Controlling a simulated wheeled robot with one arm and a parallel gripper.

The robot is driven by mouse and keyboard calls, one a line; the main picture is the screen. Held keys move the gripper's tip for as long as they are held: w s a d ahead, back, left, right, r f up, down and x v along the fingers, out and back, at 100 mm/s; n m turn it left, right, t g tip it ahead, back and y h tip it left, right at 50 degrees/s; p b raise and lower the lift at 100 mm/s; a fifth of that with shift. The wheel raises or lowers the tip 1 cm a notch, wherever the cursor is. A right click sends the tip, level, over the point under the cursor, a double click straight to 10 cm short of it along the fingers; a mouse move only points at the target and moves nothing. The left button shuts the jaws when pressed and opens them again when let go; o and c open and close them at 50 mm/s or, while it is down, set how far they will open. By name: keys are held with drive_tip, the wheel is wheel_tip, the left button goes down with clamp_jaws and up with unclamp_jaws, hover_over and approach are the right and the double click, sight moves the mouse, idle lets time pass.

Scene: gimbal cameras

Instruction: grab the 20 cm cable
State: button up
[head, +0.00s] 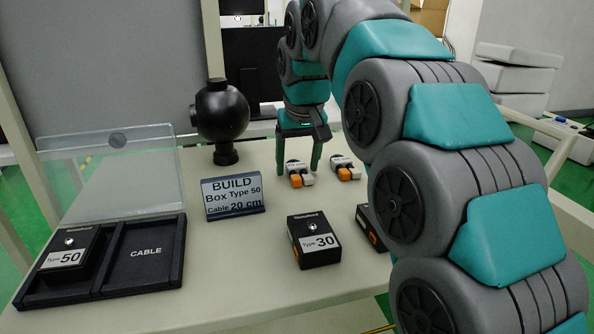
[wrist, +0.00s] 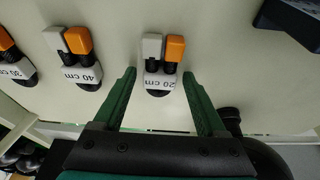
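The 20 cm cable (wrist: 163,55) is a small bundle with a white and an orange connector end and a label reading 20 cm. It lies on the table between my gripper's two green fingertips (wrist: 159,74) in the wrist view, with a gap on each side. In the head view the cable (head: 296,179) shows between and just below the fingertips of my gripper (head: 299,171), which points down. The gripper is open and empty. I cannot tell exactly how high the fingertips are above the table.
A 40 cm cable (wrist: 82,60) and a 30 cm cable (wrist: 12,60) lie alongside. A sign (head: 233,197) reads Box Type 50, Cable 20 cm. A Type 30 box (head: 316,243) stands in front. A black tray (head: 178,262) holds a Type 50 box (head: 70,250); its CABLE compartment is empty.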

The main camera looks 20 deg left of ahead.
clamp_jaws()
idle(0.4)
drive_tip(key=shift+r, duration=0.2)
